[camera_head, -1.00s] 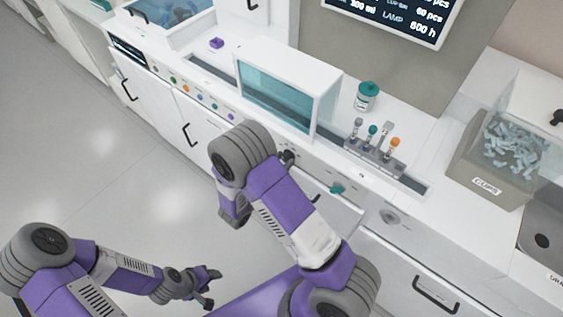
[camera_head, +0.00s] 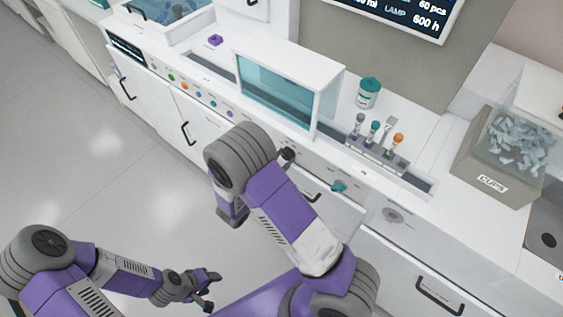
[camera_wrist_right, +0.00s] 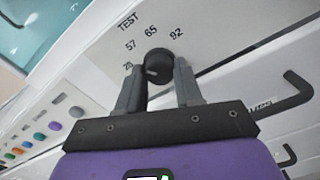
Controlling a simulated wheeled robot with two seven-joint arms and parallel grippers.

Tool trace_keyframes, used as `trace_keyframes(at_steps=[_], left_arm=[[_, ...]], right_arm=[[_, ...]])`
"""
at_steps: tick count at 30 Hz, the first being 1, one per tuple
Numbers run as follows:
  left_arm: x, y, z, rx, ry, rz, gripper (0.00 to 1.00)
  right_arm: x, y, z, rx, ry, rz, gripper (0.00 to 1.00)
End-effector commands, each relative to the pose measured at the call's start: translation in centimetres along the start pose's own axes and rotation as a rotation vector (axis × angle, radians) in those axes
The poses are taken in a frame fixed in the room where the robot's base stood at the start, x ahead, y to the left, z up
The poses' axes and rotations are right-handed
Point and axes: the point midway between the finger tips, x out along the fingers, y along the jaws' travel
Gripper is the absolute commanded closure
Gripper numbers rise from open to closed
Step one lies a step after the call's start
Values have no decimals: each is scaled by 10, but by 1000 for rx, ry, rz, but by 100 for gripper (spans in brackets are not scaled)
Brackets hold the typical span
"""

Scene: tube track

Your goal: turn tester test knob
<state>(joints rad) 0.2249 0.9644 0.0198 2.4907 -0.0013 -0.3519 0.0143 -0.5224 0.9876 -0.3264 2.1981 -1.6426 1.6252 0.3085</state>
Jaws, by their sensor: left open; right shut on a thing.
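The tester's black round test knob (camera_wrist_right: 157,64) is on a white front panel under the word TEST. The labels 57, 65 and 92 and a partly hidden one stand around it. A small pale mark shows at its lower left. My right gripper (camera_wrist_right: 158,82) has one finger on each side of the knob and is shut on it. In the head view my right arm hides most of that gripper and the knob. My left gripper (camera_head: 209,290) is open and empty, low over the floor, well away from the counter.
A glass-fronted white box (camera_head: 275,92) stands on the counter. A rack (camera_head: 377,152) with several coloured-top tubes and a teal-lidded jar (camera_head: 368,93) are to its right. Farther right is the CUPS bin (camera_head: 492,183). A teal knob (camera_head: 338,187) and drawer handle (camera_head: 440,297) stick out in front.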

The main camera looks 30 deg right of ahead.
Motion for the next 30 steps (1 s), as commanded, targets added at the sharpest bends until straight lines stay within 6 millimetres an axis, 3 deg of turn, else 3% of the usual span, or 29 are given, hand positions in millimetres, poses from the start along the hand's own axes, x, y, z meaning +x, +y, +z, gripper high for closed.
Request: trace_keyframes(at_steps=[12, 30], left_arm=[[17, -6, -1, 0, 0, 0, 48], [19, -7, -1, 0, 0, 0, 48]], right_arm=[[-1, -1, -2, 239, 3, 0, 95], [-1, 0, -1, 290, 5, 0, 95]])
